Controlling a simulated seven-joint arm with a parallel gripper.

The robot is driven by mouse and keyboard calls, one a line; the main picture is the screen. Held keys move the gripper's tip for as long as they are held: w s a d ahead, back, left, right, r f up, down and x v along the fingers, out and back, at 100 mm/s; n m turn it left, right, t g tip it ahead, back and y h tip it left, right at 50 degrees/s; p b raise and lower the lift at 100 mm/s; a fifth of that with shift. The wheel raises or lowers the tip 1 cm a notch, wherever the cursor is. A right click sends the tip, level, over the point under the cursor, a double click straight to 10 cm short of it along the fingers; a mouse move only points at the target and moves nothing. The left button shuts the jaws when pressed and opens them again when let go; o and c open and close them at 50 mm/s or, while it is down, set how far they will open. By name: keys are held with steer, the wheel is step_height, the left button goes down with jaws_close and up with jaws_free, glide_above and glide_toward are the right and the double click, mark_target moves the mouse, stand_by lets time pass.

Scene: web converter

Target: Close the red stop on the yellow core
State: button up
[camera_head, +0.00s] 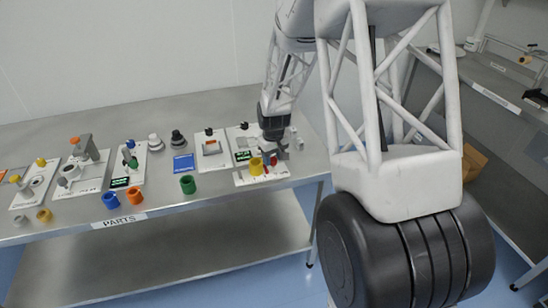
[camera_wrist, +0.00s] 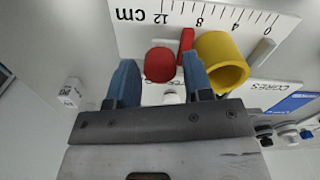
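The yellow core (camera_wrist: 222,62) is a hollow ring standing on a white board marked with a cm scale. In the head view the yellow core (camera_head: 256,166) is at the right end of the table. The red stop shows as a round red knob (camera_wrist: 158,65) and a thin red plate (camera_wrist: 186,44) between the knob and the core. The plate is close to the core; I cannot tell if they touch. My gripper (camera_wrist: 160,82) is open, its blue fingers on either side of the knob with small gaps. The right finger is close to the core. In the head view my gripper (camera_head: 277,152) hides part of the stop.
A small white labelled box (camera_wrist: 72,92) is at left. Green (camera_head: 188,184), orange (camera_head: 134,196) and blue (camera_head: 110,200) cores stand along the table front. Several fixtures line the table behind.

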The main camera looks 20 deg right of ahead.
mark_target(273, 159)
steer(key=shift+o, duration=0.8)
steer(key=shift+r, duration=0.1)
steer(key=shift+r, duration=3.8)
